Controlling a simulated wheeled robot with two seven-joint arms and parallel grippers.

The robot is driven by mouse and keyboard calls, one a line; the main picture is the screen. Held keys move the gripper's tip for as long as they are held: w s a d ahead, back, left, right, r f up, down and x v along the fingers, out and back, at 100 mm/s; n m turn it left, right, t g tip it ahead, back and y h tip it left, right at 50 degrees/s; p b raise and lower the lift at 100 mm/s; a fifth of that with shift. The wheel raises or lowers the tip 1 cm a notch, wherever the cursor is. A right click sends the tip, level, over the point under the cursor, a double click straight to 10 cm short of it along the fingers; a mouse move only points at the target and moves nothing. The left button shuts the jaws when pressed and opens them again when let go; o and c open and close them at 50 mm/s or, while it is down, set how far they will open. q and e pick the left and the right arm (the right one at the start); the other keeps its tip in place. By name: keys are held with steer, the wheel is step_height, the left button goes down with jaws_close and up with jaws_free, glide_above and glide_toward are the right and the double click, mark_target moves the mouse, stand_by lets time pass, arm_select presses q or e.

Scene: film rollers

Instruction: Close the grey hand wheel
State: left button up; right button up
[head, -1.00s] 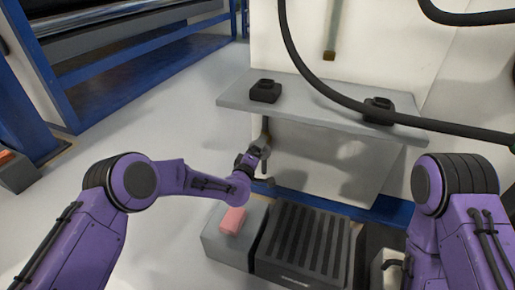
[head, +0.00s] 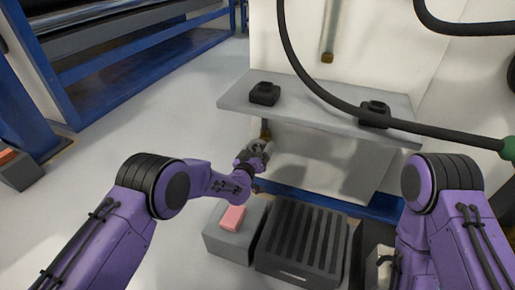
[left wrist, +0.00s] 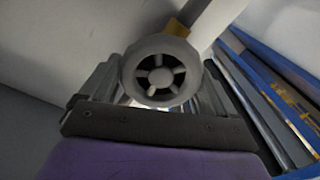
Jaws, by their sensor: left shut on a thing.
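The grey hand wheel (left wrist: 160,72) is round with several spokes and shows in the left wrist view at the middle. A brass-coloured part (left wrist: 176,28) and a grey pipe are just behind it. My left gripper (left wrist: 158,98) is shut on the wheel, with one finger at each side of its rim. In the head view the left gripper (head: 258,152) is below the left end of the grey shelf, and the wheel there is small and partly hidden by it. My right gripper is not in view; only the right arm shows.
The grey shelf (head: 320,118) holds two dark blocks, and a black hose (head: 350,103) hangs across it. Below stand a grey box with a pink block (head: 232,218) and a dark ribbed crate (head: 303,243).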

arm_select(q)
steer(key=shift+m, duration=0.6)
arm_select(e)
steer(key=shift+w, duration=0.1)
arm_select(q)
steer(key=o, duration=0.8)
steer(key=shift+a, duration=0.1)
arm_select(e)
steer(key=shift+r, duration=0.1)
arm_select(q)
steer(key=shift+s+r+p, duration=0.1)
steer(key=shift+s+p, duration=0.25)
steer(key=shift+p, duration=0.05)
steer(key=p+v, duration=0.4)
steer(key=v, duration=0.6)
steer(key=shift+a, duration=0.1)
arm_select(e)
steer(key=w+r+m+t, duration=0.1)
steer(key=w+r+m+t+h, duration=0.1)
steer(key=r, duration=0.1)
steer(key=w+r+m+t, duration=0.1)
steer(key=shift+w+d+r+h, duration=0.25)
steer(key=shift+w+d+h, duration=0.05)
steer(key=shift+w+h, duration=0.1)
